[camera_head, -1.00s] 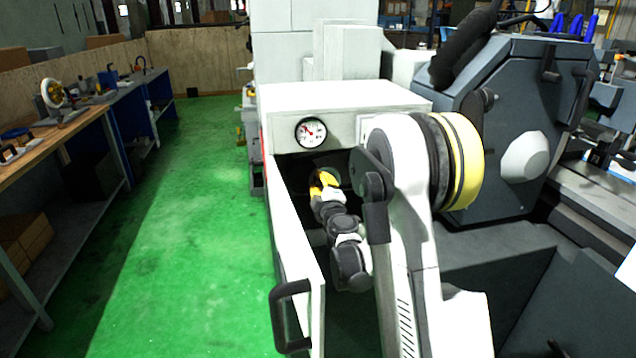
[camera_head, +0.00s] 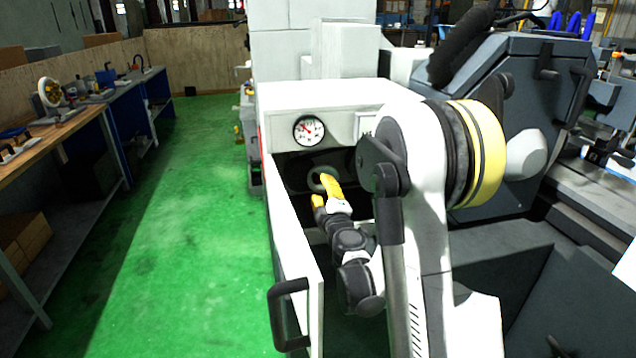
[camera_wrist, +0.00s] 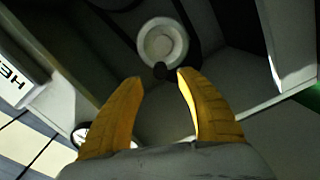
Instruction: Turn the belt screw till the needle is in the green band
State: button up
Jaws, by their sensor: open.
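My gripper (camera_head: 322,190) has yellow fingers and is open and empty inside the machine's front recess. In the wrist view, its fingertips (camera_wrist: 160,78) stand apart on either side of a small dark round knob (camera_wrist: 161,71), which may be the belt screw; I see no clear contact. Just beyond the knob is a pale round pulley (camera_wrist: 163,43) with a dark belt beside it. The pulley also shows partly in the head view (camera_head: 314,182). The round white gauge (camera_head: 308,130) is above the recess; its needle is too small to read against a green band.
An open white door (camera_head: 294,240) with a black handle (camera_head: 290,318) stands left of my arm. The recess walls are close around my gripper. A workbench (camera_head: 60,132) is at far left, with clear green floor (camera_head: 195,220) between.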

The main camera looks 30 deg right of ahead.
aim_at(318, 181)
jog(key=v, duration=0.6)
dwell(1.3)
jog(key=w+d+n, duration=0.1)
jog(key=w+n, duration=0.3)
jog(key=n, duration=0.3)
jog(key=w+d+n, duration=0.1)
jog(key=w+n, duration=0.3)
jog(key=n, duration=0.3)
jog(key=w+d+n, duration=0.1)
jog(key=w+n, duration=0.3)
jog(key=n, duration=0.3)
jog(key=shift+w+d+n, duration=0.1)
jog(key=shift+d+n, duration=0.1)
jog(key=shift+n, duration=0.1)
grip_shut()
